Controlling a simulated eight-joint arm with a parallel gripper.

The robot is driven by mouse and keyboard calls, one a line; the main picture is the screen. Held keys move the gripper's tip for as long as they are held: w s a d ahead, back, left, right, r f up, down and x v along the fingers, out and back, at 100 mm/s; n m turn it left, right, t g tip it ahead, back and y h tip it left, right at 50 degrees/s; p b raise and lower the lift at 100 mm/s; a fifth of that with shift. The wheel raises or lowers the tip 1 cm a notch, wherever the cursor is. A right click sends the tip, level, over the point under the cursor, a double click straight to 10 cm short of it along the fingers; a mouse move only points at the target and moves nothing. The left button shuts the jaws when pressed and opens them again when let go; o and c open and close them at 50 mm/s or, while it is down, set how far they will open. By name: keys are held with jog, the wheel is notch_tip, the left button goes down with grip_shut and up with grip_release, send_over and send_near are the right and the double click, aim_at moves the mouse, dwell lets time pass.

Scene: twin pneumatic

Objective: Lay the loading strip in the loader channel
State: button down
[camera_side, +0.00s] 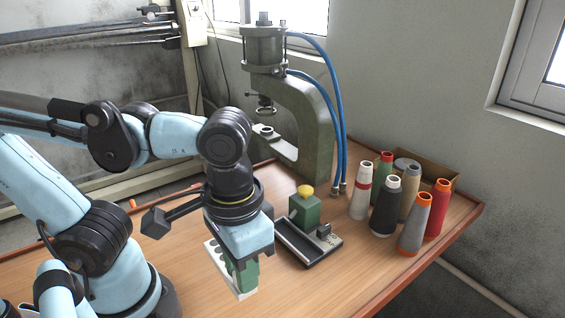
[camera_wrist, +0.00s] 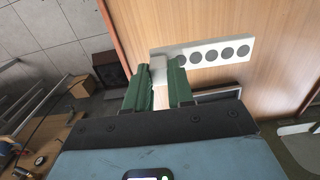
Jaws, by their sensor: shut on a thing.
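The loading strip (camera_side: 213,254) is a flat white bar with a row of round dark spots, partly hidden behind my gripper in the side view. It also shows in the wrist view (camera_wrist: 205,54), running right from the fingers. My gripper (camera_side: 244,279) has green fingers, shut on a pale block at one end of the strip; the fingers also show in the wrist view (camera_wrist: 160,75). I cannot tell the strip's height above the table. The loader (camera_side: 318,256), right of my gripper, has a long dark channel, a green block and a yellow button.
A dark green press (camera_side: 312,115) with blue hoses (camera_side: 335,100) stands behind the loader. Several thread cones (camera_side: 385,205) and a cardboard box (camera_side: 438,172) stand at the right. The wooden table (camera_side: 330,290) is bare in front of the loader.

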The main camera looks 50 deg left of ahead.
jog(key=w+d+r, duration=0.2)
jog(key=w+d, duration=0.1)
jog(key=w, duration=0.8)
send_over(311, 255)
notch_tip(311, 255, down, 8)
jog(key=shift+r, duration=0.15)
jog(key=shift+f, duration=1.9)
jog(key=shift+f, duration=0.1)
jog(key=c, duration=1)
grip_release()
